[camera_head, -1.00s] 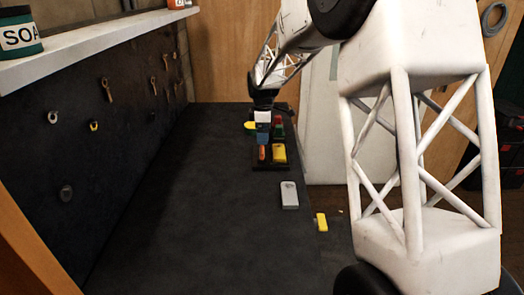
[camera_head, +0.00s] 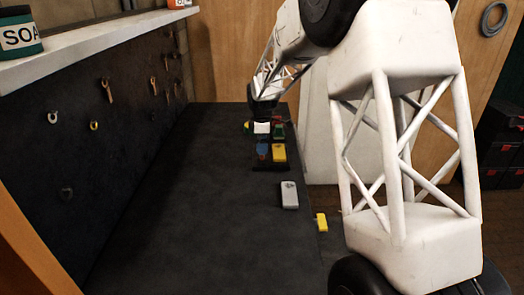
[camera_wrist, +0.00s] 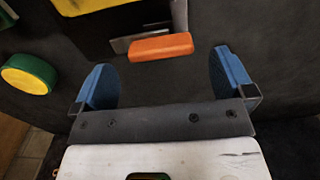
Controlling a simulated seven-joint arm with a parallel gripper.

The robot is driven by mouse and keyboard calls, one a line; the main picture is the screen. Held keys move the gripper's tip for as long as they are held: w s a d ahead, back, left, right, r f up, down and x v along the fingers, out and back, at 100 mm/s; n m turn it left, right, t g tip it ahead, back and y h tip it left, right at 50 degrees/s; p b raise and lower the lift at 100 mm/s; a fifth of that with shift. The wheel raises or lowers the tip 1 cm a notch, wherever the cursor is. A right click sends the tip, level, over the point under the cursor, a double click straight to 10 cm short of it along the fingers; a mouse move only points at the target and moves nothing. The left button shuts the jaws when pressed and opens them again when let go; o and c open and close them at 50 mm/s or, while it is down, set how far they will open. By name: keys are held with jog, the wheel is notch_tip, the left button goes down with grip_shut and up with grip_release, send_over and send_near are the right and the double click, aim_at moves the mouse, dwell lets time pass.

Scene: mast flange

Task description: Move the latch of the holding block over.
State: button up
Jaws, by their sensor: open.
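My gripper (camera_wrist: 163,72) is open, its two blue fingertips apart in the wrist view. An orange bar (camera_wrist: 160,46), which looks like the latch, lies just beyond the fingertips, between their lines, and nothing is held. A grey metallic piece (camera_wrist: 135,38) and a dark part adjoin the bar; they seem to belong to the holding block, though I see little of it. In the head view my gripper (camera_head: 263,148) is low over the dark fixture at the far end of the bench, and hides the orange bar there.
A yellow block (camera_head: 279,153) and a green piece (camera_head: 279,132) are right of my gripper. A green-and-yellow round part (camera_wrist: 28,74) is at the wrist view's left. A grey block (camera_head: 289,194) and small yellow block (camera_head: 321,222) lie nearer. The bench's left middle is clear.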

jog(key=shift+f, duration=1.9)
jog(key=shift+c, duration=0.3)
jog(key=c, duration=0.8)
